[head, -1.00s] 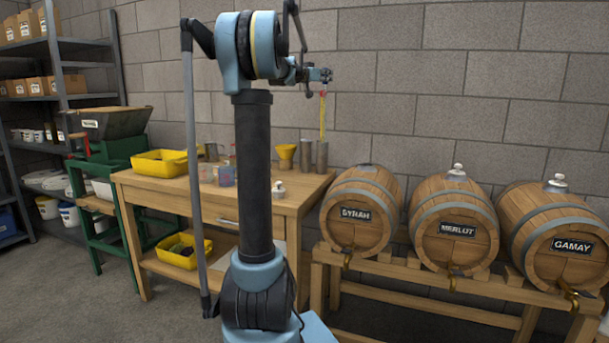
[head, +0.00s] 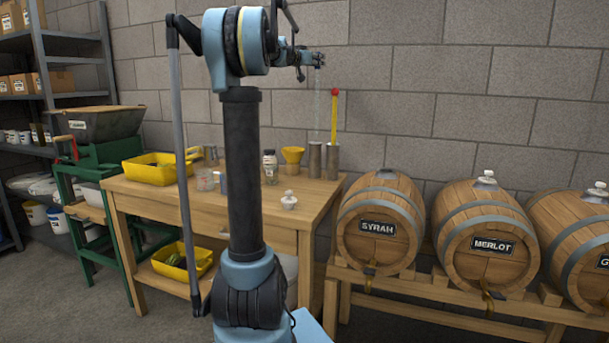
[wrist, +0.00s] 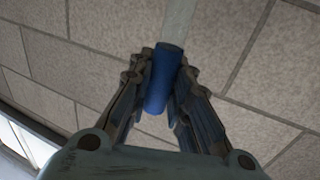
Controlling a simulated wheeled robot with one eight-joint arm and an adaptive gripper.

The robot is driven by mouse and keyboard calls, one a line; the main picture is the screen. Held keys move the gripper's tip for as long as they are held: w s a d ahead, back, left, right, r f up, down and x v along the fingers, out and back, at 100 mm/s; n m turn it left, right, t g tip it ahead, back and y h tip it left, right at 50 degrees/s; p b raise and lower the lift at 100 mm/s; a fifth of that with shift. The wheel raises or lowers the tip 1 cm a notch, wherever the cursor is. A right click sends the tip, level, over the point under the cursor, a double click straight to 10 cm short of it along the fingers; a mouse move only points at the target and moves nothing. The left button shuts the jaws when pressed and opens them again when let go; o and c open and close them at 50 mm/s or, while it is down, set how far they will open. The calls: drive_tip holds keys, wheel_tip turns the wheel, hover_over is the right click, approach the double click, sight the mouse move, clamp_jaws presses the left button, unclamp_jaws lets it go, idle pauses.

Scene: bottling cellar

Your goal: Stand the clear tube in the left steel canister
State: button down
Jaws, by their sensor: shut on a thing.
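My gripper (head: 319,60) is above the back right of the workbench, shut on the blue end (wrist: 162,80) of the clear tube. In the head view the clear tube (head: 317,105) hangs roughly upright, faint against the wall. Its lower end is near the mouth of the left steel canister (head: 315,162); whether it is inside, in front or behind I cannot tell. The right steel canister (head: 332,165) stands close beside it and holds a yellow rod with a red top (head: 334,115). In the wrist view the pale tube runs on beyond the blue part.
Barrels (head: 380,225) are to the right; a block wall is behind.

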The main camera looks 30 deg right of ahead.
hover_over(316, 103)
drive_tip(key=w, duration=0.2)
drive_tip(key=f, duration=0.8)
drive_tip(key=d+f, duration=0.1)
drive_tip(key=f, duration=0.4)
drive_tip(key=shift+s, duration=0.25)
drive_tip(key=shift+a+f, duration=0.1)
drive_tip(key=shift+f, duration=2.45)
drive_tip(key=c, duration=1.5)
unclamp_jaws()
drive_tip(key=shift+s, duration=0.1)
drive_tip(key=v, duration=1.2)
